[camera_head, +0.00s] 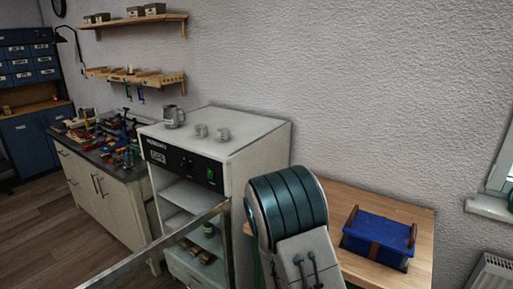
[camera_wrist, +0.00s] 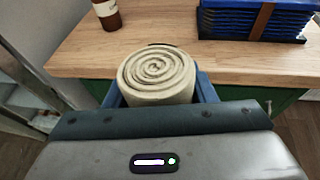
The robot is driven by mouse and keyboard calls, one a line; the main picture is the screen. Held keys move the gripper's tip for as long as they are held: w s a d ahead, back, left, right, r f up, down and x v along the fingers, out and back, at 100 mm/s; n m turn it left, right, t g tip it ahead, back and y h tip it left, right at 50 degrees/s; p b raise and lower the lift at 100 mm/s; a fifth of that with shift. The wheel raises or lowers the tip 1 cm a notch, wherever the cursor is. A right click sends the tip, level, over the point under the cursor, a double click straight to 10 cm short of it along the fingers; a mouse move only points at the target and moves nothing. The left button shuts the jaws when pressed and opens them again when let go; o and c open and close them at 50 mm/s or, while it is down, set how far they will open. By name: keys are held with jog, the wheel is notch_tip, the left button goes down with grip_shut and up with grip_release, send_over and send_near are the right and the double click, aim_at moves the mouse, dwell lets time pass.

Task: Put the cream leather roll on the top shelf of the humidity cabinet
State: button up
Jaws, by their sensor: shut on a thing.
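The cream leather roll (camera_wrist: 157,73), a coiled spiral, stands between the blue fingers of my gripper (camera_wrist: 158,92) in the wrist view. The gripper is shut on it, in front of the wooden table's edge. The head view does not show the roll or the fingers. The pale humidity cabinet (camera_head: 258,148) stands in the middle of the head view with its front open. Its top shelf (camera_head: 186,194) looks bare where visible. A lower shelf holds a green jar (camera_head: 208,229) and brown pieces (camera_head: 198,252).
A slanting metal-edged panel (camera_head: 165,241), seemingly the open door, crosses before the cabinet. A kettle (camera_head: 173,116) and two pale cups stand on top.

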jog(key=shift+n+t+y, duration=0.5)
jog(key=shift+n+y, duration=0.3)
jog(key=shift+y, duration=0.1)
jog(key=r, duration=0.5)
jog(key=w+r, duration=0.1)
jog(key=r, duration=0.1)
jog(key=shift+r, duration=0.4)
jog(key=shift+d, duration=0.1)
jog(key=shift+d, duration=0.1)
